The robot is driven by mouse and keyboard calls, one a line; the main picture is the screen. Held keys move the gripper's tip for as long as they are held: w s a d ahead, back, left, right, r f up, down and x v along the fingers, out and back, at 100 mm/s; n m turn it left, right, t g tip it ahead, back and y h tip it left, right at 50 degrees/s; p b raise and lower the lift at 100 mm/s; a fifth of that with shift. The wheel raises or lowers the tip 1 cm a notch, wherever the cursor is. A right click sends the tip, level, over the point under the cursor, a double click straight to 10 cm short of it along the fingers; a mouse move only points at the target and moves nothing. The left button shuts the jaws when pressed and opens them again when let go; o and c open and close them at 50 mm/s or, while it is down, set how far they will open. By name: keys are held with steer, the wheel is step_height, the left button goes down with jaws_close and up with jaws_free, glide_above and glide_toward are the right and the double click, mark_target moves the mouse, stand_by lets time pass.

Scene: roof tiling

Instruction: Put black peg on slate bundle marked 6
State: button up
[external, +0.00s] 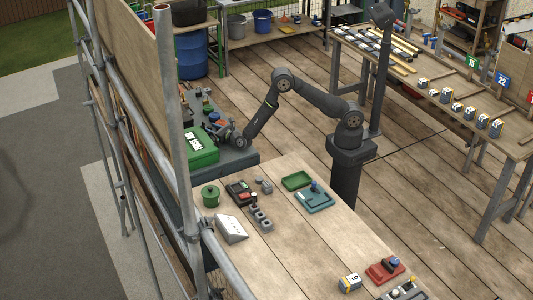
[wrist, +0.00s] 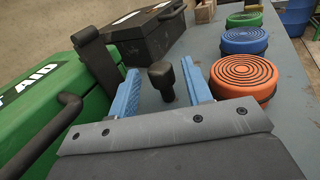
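In the wrist view a black peg (wrist: 162,79) with a wider head stands upright on the grey surface. My gripper (wrist: 161,90) is open, with its blue fingers on either side of the peg and gaps visible. In the external view my gripper (external: 236,140) is low over the grey side bench, beside the green first-aid box; the peg cannot be made out there. A small slate bundle (external: 349,283) with a pale label lies at the wooden table's front; its digit looks like 6 or 9. Several similar bundles (external: 458,108) line the right table, their numbers too small to read.
The green first-aid box (wrist: 45,105) is close on the left, and a black case (wrist: 145,32) is behind. Orange (wrist: 244,78), blue (wrist: 244,40) and green round tins stand right of the fingers. A red tray (external: 385,271) is near the front bundle. Scaffold poles rise at left.

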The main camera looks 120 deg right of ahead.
steer(key=c, duration=0.9)
steer(key=shift+o, duration=0.2)
steer(key=shift+r, duration=0.1)
steer(key=shift+r, duration=0.6)
steer(key=r, duration=0.2)
steer(key=s+r, duration=0.1)
steer(key=shift+d+r, duration=0.15)
steer(key=shift+d, duration=0.1)
steer(key=s+d+r, duration=0.4)
steer(key=s+r, duration=0.2)
steer(key=s, duration=0.3)
steer(key=shift+s+d+r, duration=0.15)
steer(key=shift+s+d, duration=0.15)
